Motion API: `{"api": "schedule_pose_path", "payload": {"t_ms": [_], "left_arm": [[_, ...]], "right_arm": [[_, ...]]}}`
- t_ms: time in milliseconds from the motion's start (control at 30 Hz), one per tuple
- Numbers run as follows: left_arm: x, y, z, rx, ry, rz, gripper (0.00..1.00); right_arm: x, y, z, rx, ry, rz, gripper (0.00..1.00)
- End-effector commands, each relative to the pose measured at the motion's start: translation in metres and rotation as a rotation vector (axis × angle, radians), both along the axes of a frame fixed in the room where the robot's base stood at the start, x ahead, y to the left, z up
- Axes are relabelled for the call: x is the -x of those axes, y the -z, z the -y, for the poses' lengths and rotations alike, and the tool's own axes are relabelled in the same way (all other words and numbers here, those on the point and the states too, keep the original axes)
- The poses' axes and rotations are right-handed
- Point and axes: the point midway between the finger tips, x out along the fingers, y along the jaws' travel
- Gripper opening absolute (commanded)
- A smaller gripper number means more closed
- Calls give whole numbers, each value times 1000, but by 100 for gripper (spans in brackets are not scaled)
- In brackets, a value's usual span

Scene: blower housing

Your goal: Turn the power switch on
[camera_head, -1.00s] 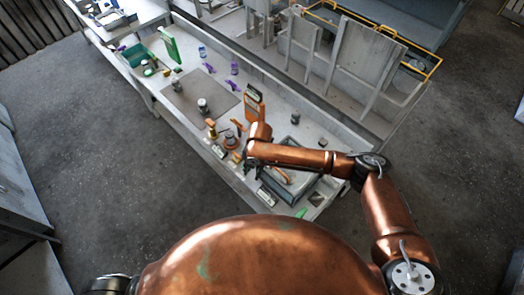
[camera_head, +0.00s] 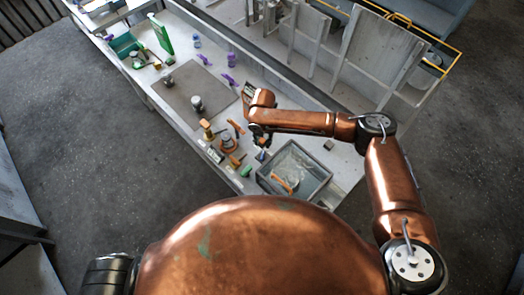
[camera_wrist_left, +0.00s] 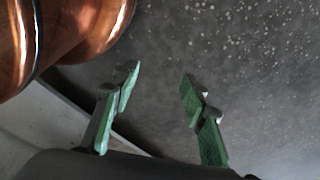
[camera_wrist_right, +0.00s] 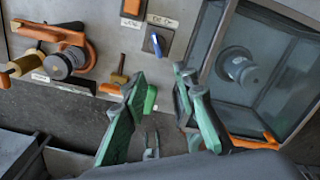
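In the right wrist view, a small switch with a blue lever (camera_wrist_right: 155,44) sits on a dark plate with a white label (camera_wrist_right: 162,21). My right gripper (camera_wrist_right: 160,84) is open and empty, its green-padded fingers apart below the switch in the picture and not touching it. In the head view the right gripper (camera_head: 260,138) is over the bench, left of the grey bin, and partly hidden by its own arm. My left gripper (camera_wrist_left: 160,80) is open and empty over bare floor in the left wrist view.
A grey bin (camera_head: 325,172) with an orange-handled item stands right of the switch. A grey mat (camera_head: 215,88) lies farther along the bench (camera_head: 345,165).

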Motion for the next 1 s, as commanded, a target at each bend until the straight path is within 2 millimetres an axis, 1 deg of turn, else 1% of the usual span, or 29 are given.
{"api": "schedule_pose_path", "payload": {"t_ms": [33,100,200,300,367,400,467,600,700,867,1000], "left_arm": [[14,12,-1,-1,-3,-17,40],[31,22,-1,-1,-8,-38,40],[51,34,-2,-3,-12,-64,40],[59,47,-2,-3,-15,-74,40],[58,51,-2,-3,-14,-72,40],[55,55,-2,-3,-13,-68,40],[48,59,-2,-3,-11,-60,40],[27,57,-1,-1,-7,-33,40],[19,54,0,0,-5,-22,40],[22,53,-1,-1,-6,-26,40],[32,53,-1,-1,-8,-39,40]], "right_arm": [[0,11,-1,0,-2,-1,27],[0,20,-3,0,-4,-1,27],[0,32,-3,-1,-6,-2,27],[0,45,-4,0,-6,-3,27],[0,50,-4,0,-6,-4,27],[1,54,-4,0,-6,-5,27],[1,58,-4,0,-6,-5,27],[1,67,-3,1,-5,-8,27],[1,78,-4,0,-5,-7,27],[1,104,-3,1,-2,-8,27],[1,123,-2,0,-1,-6,27]]}}
